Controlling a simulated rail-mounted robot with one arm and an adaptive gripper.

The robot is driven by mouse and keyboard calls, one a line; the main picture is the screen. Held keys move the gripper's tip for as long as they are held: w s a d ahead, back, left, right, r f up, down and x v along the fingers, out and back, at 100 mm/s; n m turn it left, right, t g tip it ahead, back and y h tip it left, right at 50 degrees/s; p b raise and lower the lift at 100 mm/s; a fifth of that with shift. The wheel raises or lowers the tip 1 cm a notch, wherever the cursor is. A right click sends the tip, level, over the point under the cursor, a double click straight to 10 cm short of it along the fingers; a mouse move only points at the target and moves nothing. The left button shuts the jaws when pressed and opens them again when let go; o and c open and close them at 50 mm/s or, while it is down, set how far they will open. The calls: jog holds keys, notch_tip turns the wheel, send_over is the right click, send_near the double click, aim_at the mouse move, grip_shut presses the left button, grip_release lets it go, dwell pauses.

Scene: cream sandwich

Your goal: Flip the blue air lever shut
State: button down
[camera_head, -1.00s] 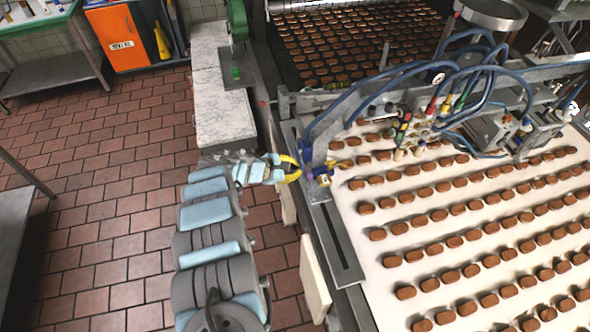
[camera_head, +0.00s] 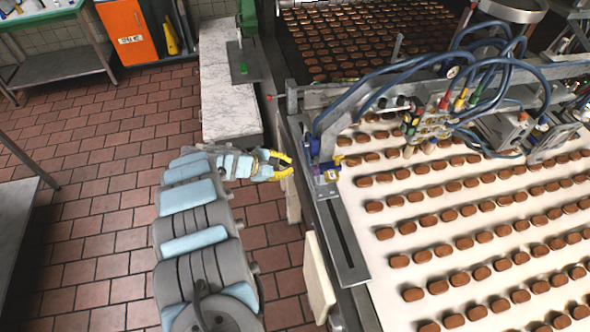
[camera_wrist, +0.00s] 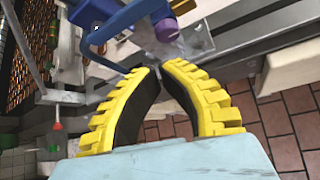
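The blue air lever's fitting (camera_head: 314,147) sits on the corner of the machine frame, by a small yellow part (camera_head: 337,159). In the wrist view a blue bracket-like part (camera_wrist: 118,22) with a purple knob (camera_wrist: 164,28) is just beyond the fingertips. I cannot tell which blue piece is the lever itself or whether it is shut. My gripper (camera_head: 291,165) is to the left of the fitting, with a small gap between them. Its yellow fingers, also in the wrist view (camera_wrist: 157,68), are slightly apart and hold nothing.
The conveyor belt (camera_head: 376,283) with rows of brown biscuits lies to the right. Blue hoses (camera_head: 385,85) arch over the frame. A metal rail (camera_head: 338,235) runs along the near side of the belt. A marble-topped counter (camera_head: 226,90) stands behind my arm. The tiled floor at left is open.

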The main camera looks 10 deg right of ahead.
jog(key=shift+w+b+v, duration=0.15)
jog(key=shift+b+v, duration=0.05)
jog(key=shift+v, duration=0.75)
jog(key=shift+w+b+v, duration=0.2)
jog(key=shift+v, duration=0.8)
